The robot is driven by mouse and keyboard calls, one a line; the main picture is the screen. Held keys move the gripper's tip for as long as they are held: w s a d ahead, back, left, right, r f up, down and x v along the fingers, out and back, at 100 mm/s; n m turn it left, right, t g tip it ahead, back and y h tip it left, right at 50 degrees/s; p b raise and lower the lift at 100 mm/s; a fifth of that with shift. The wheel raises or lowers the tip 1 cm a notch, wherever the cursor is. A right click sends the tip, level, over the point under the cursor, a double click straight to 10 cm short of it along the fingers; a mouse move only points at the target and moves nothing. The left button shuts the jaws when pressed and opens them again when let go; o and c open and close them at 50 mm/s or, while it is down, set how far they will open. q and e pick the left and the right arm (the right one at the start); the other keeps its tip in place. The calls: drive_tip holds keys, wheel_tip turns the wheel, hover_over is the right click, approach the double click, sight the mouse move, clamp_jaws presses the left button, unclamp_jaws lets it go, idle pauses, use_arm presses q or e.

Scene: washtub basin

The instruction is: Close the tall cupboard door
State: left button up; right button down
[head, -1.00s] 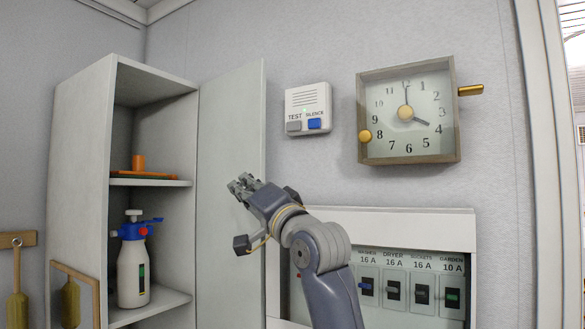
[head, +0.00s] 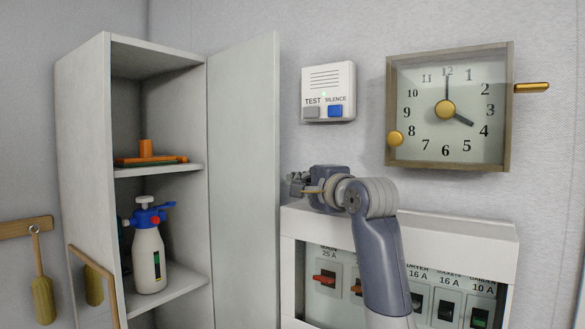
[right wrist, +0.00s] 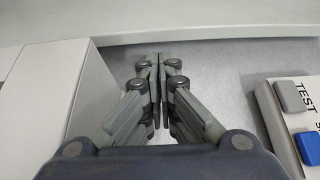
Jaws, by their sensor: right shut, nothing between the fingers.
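The tall cupboard (head: 84,170) stands at the left in the head view. Its pale door (head: 243,180) hangs wide open to the right, swung out toward the wall. My right gripper (head: 294,184) is just right of the door's free edge, above the breaker box, with its fingers pointing left. The right wrist view shows its fingers (right wrist: 155,62) pressed together and empty. A pale flat band, which looks like the door (right wrist: 190,22), lies just beyond the fingertips; I cannot tell whether they touch. My left gripper is in neither view.
The breaker box (head: 400,226) sits under my right gripper. An alarm box (head: 328,92) and a clock (head: 450,105) hang on the wall above. A spray bottle (head: 148,258) stands on the cupboard's lower shelf. A wooden brush (head: 42,298) hangs at far left.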

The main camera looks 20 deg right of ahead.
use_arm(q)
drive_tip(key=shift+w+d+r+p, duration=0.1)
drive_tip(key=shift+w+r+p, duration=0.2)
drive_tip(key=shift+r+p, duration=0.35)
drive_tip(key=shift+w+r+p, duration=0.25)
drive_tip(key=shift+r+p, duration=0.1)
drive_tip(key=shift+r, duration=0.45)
use_arm(e)
drive_tip(key=shift+w+a, duration=0.15)
drive_tip(key=shift+w, duration=0.95)
drive_tip(key=shift+w+a, duration=0.15)
drive_tip(key=shift+w, duration=0.9)
